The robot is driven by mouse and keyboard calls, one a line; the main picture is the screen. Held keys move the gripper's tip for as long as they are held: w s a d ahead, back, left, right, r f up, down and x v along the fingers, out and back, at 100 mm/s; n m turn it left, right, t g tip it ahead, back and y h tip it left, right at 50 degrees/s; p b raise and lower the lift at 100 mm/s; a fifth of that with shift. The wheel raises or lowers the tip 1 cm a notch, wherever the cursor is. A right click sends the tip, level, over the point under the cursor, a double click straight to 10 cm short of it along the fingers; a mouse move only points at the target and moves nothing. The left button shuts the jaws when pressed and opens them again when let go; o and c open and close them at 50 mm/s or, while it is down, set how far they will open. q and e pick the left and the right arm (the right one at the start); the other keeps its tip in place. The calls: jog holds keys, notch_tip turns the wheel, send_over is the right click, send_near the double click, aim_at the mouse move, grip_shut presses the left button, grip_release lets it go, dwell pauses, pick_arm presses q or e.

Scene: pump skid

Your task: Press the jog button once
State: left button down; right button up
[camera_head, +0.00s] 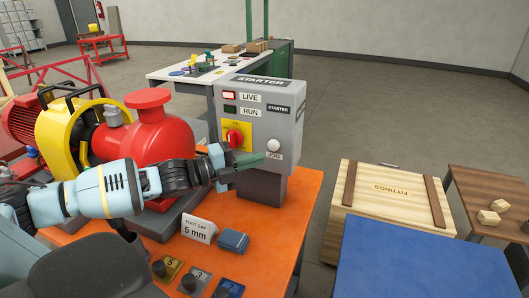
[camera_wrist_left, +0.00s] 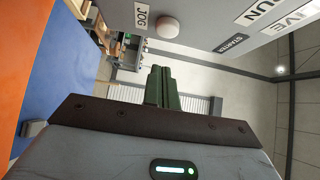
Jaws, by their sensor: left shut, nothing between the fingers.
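The starter box (camera_head: 262,100) is a grey panel standing on the orange bench. Its white round jog button (camera_head: 273,145) sits at the lower right of the face, above the JOG label. The button also shows at the top of the left wrist view (camera_wrist_left: 167,26). My left gripper (camera_head: 262,158) is shut and empty, its green fingertips a little below and left of the button in the head view. In the wrist view a gap shows between the fingertips (camera_wrist_left: 162,72) and the button. Whether the fingers touch the panel face is unclear. My right gripper is not in view.
A red rotary switch (camera_head: 234,137) on a yellow plate is left of the button, with the LIVE lamp (camera_head: 229,95) lit above. A red pump (camera_head: 150,135) stands behind my left arm. A foot gap sign (camera_head: 198,228) and a wooden fittings crate (camera_head: 390,195) are nearby.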

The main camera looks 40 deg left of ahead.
aim_at(276, 147)
pick_arm(q)
jog(key=shift+w+a+b, duration=0.15)
jog(key=shift+w+b, duration=0.1)
jog(key=shift+w, duration=0.9)
jog(key=shift+w+a+b, duration=0.1)
jog(key=shift+w+b, duration=0.1)
jog(key=shift+w, duration=0.9)
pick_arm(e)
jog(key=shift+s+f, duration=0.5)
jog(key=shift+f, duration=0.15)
pick_arm(q)
jog(key=shift+w, duration=0.1)
